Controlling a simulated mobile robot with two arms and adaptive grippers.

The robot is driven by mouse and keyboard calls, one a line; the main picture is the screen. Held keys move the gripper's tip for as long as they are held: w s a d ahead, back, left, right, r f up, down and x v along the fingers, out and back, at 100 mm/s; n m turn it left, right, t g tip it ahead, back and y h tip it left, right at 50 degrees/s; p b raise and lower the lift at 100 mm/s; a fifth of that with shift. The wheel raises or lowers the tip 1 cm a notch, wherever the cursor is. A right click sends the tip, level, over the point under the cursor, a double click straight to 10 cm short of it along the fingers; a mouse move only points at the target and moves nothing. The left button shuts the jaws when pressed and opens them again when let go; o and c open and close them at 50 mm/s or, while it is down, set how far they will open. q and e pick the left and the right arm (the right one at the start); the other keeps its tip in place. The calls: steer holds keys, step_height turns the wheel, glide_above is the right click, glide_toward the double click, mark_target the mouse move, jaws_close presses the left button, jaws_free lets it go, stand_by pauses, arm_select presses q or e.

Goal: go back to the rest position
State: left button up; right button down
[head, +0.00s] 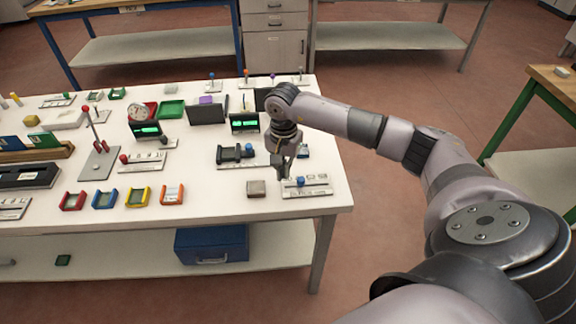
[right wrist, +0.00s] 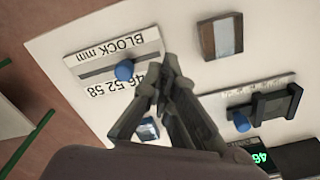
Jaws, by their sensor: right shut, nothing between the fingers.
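My right gripper (head: 284,174) hangs over the right end of the white table (head: 230,207), its fingers pointing down. In the right wrist view its fingertips (right wrist: 168,72) are together with nothing between them. Close to it is the scale plate marked "BLOCK mm" (right wrist: 112,55), with a blue knob; the plate also shows in the head view (head: 320,190). My left gripper is out of view.
A dark slider device (head: 236,153) and a green-lit display (head: 244,122) stand behind the gripper. A blue box (head: 211,244) sits on the lower shelf. Floor is clear beyond the table's right edge.

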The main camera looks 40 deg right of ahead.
steer(key=shift+r+p, duration=0.4)
steer(key=shift+r, duration=0.8)
